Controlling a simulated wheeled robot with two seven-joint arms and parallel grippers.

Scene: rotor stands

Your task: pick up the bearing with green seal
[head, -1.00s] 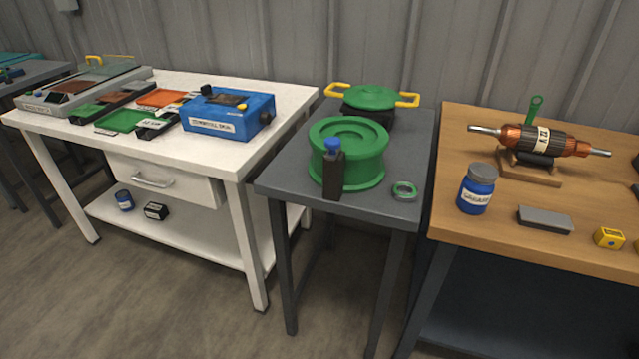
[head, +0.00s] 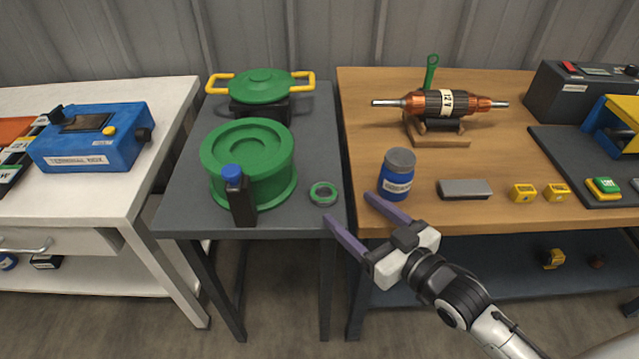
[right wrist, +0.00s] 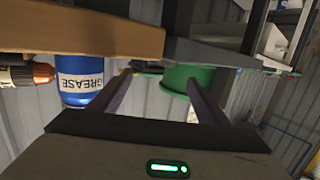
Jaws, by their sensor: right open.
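The bearing with green seal (head: 323,194) is a small ring with a green face. It lies flat near the front right corner of the grey table (head: 290,217), right of the large green spool-shaped part (head: 248,160). My right gripper (head: 348,208) is open and empty, with its purple fingers spread. Its tips are just right of and in front of the bearing in the head view, apart from it. In the right wrist view the fingers (right wrist: 158,88) also stand apart; I cannot clearly make out the bearing there. My left gripper is not in view.
A dark bottle with a blue cap (head: 239,195) stands left of the bearing. On the wooden bench (head: 490,216), close to my right gripper, stand a blue grease jar (head: 397,174) and a grey block (head: 464,189). A narrow gap separates the two tables.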

